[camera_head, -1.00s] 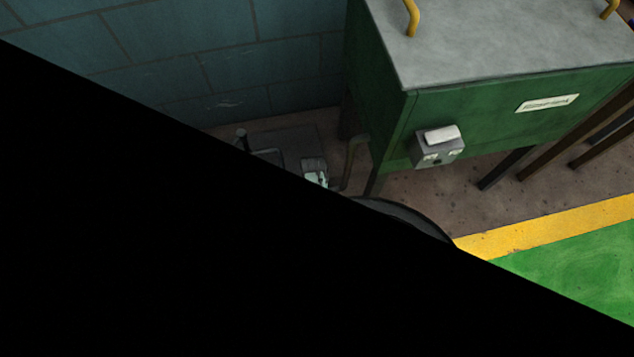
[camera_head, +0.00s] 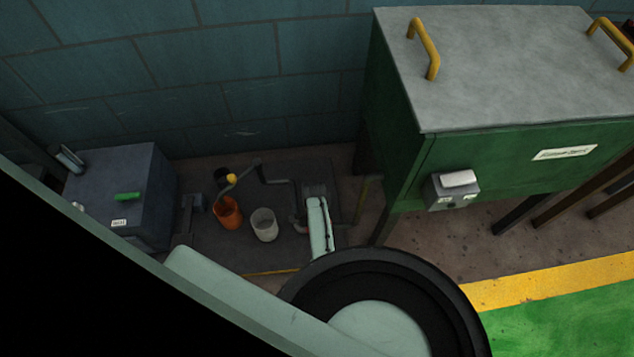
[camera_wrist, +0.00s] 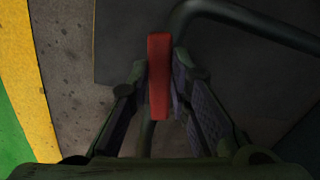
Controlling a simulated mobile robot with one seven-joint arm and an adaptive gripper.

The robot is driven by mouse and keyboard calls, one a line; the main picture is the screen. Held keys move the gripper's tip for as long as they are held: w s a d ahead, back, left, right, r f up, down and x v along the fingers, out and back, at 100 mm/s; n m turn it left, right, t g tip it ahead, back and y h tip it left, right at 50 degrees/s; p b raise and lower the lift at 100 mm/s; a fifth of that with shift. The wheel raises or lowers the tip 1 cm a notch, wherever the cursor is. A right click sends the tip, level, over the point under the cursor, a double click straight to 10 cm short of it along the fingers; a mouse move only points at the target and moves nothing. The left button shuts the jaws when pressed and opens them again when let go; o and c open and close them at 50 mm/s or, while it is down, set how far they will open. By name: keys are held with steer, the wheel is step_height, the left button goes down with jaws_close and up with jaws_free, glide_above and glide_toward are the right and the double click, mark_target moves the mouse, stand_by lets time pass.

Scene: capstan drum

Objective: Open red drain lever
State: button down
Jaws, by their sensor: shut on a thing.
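The red lever (camera_wrist: 159,95) stands out as a red bar in the middle of the wrist view. My gripper (camera_wrist: 160,66) has one finger on each side of it and is shut on it. The lever's top end reaches a little past the fingertips. In the head view my pale arm crosses the lower middle and hides most of the lever's surroundings. I cannot clearly make out the lever there.
A dark bent pipe (camera_wrist: 250,22) runs beside the lever. An orange bucket (camera_head: 228,213) and a white bucket (camera_head: 264,226) stand to the left. A grey box (camera_head: 115,205) is farther left. A green cabinet (camera_head: 500,170) stands at right.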

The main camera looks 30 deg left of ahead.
steer(key=shift+w+a+m, duration=0.2)
steer(key=shift+w+m, duration=0.05)
steer(key=shift+m, duration=0.45)
steer(key=shift+w+a+m, duration=0.15)
steer(key=shift+w+m, duration=0.05)
steer(key=shift+m, duration=0.5)
steer(key=c, duration=1.5)
jaws_free()
step_height(320, 180, up, 12)
